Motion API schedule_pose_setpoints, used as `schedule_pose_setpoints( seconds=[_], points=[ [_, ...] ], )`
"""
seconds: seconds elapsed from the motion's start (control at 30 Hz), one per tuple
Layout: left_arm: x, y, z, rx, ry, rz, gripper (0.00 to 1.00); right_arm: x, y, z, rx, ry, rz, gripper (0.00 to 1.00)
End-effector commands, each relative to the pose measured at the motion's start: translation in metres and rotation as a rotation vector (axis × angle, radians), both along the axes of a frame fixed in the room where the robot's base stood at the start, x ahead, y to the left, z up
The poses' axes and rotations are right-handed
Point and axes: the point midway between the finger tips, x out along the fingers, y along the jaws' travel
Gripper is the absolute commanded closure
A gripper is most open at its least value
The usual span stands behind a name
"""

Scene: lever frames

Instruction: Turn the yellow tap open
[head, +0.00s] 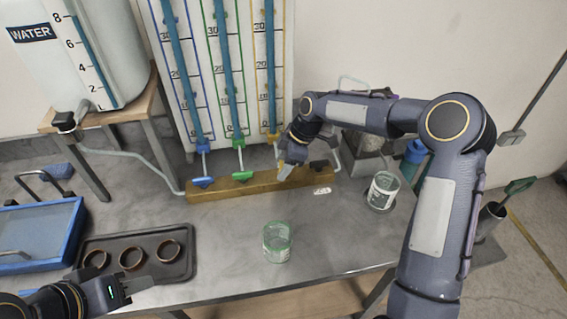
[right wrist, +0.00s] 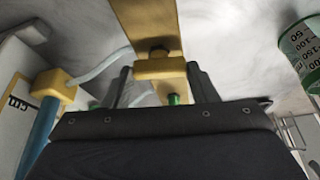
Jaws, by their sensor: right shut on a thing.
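The yellow tap (right wrist: 160,69) is on the wooden manifold bar below the yellow-marked tube (head: 270,75). In the right wrist view its yellow handle lies between the two fingers of my right gripper (right wrist: 160,80), which is shut on it. In the head view my right gripper (head: 287,163) covers most of this tap. The blue tap (head: 203,182) and green tap (head: 242,175) are further left on the same bar (head: 220,190). My left gripper (head: 143,284) is low at the left, away from the taps; its finger gap is not clear.
A green-marked glass beaker (head: 277,243) stands on the bench in front of the bar; another glass (head: 382,190) stands to the right. A dark tray (head: 183,266) with several rings and a blue-framed tray (head: 75,240) are at the left. The water tank (head: 90,50) stands behind.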

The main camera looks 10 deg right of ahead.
Motion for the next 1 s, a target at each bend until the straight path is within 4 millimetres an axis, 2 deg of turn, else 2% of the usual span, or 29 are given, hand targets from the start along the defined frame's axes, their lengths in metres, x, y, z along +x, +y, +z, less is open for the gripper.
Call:
schedule_pose_setpoints(
  seconds=[0.33,0.87,0.9,1.0],
  points=[
    [0.0000,0.0000,0.0001,0.000,0.000,0.000,0.64,0.0012,-0.0008,0.0001,-0.002,-0.001,0.141,0.70],
    [0.0000,0.0000,0.0001,0.000,0.000,0.000,0.64,0.0015,-0.0012,0.0002,-0.003,-0.003,0.167,0.70],
    [0.0000,0.0000,0.0001,0.000,0.000,0.000,0.64,0.0015,-0.0012,0.0002,-0.003,-0.003,0.167,0.46],
    [0.0000,0.0000,0.0001,0.000,0.000,0.000,0.64,0.0016,-0.0010,0.0001,-0.003,-0.003,0.167,0.33]
  ],
)
